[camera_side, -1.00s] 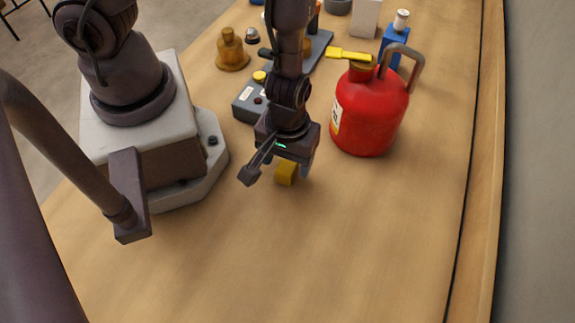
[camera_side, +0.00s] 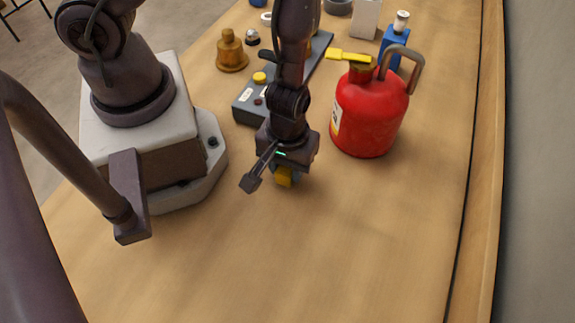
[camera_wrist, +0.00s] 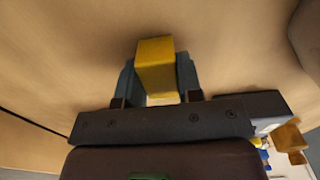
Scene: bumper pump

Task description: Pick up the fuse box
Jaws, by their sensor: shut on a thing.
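In the wrist view the yellow block (camera_wrist: 155,62) sits between the two blue-grey fingers of my gripper (camera_wrist: 157,82), one finger on each side. The gripper is shut on it. The block's upper part is hidden by the gripper in the side view. I cannot tell whether it still touches the table.
A red fuel can (camera_side: 366,115) stands close to the right of my gripper. A grey box with yellow and red buttons (camera_side: 249,103) lies behind it. An amber bottle (camera_side: 231,52) and a blue bottle (camera_side: 391,48) stand farther back. The front table (camera_side: 330,250) is clear.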

